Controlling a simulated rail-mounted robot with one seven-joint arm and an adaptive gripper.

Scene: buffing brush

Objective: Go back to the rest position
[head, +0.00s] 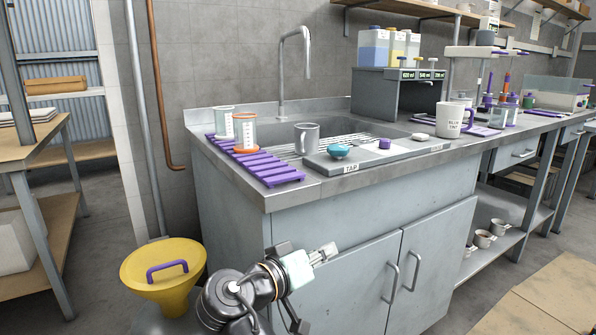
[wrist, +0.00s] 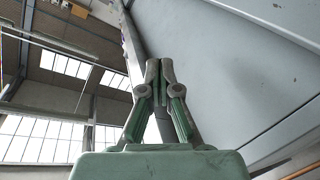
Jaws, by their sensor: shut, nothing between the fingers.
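My gripper (head: 326,254) is in front of the grey sink cabinet (head: 330,222), below the level of the worktop, near the upper part of its left door. In the wrist view the two fingers of my gripper (wrist: 159,66) are closed together with nothing between them. The cabinet's flat front fills the right side of the wrist view (wrist: 240,70). My gripper holds nothing and is apart from the things on the worktop.
A yellow funnel-shaped container (head: 165,285) stands left of my arm. Door handles (head: 391,283) stick out to the right.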

